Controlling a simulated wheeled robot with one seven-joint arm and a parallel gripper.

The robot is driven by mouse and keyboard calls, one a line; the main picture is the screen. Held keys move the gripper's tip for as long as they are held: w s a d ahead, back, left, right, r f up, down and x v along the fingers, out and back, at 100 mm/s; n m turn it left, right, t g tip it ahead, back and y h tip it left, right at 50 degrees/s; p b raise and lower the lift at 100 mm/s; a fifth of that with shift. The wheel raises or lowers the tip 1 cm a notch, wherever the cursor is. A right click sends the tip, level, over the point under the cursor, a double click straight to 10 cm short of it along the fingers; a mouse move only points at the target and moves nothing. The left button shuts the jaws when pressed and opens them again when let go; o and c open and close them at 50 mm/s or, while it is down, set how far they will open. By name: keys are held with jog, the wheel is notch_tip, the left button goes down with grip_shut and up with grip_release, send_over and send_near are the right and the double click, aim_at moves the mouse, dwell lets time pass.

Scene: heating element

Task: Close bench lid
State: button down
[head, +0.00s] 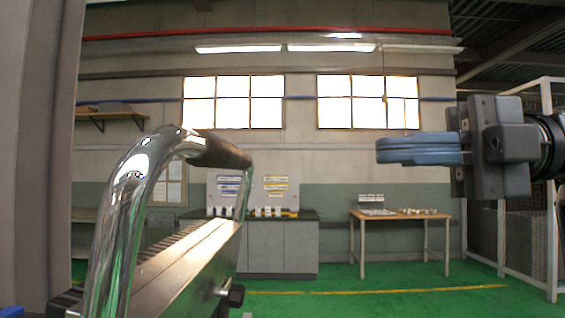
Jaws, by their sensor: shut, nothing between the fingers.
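The bench lid seems to be the long metal-edged panel (185,262) at the lower left of the head view, seen at a steep angle close to the camera. A large chrome handle (128,190) with a dark grip (215,151) arches up above it. A dark knob (232,295) sticks out at the panel's near right side. The frame does not clearly show how far open the lid is, and the lower part is cut off. My gripper (380,150) is at the right, pointing left, with its blue fingers together and empty. It is well to the right of the handle, apart from it.
A grey pillar (38,150) stands at the far left. Grey cabinets (283,248) and a wooden table (400,217) stand by the back wall. A white-framed mesh enclosure (550,230) is at the right. Green floor (400,300) is clear in front.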

jog(key=p, duration=0.4)
send_near(230, 151)
jog(key=shift+n, duration=0.4)
jog(key=a, duration=0.5)
jog(key=shift+w+a+r, duration=0.15)
jog(key=shift+w+a, duration=0.1)
jog(key=shift+a, duration=0.7)
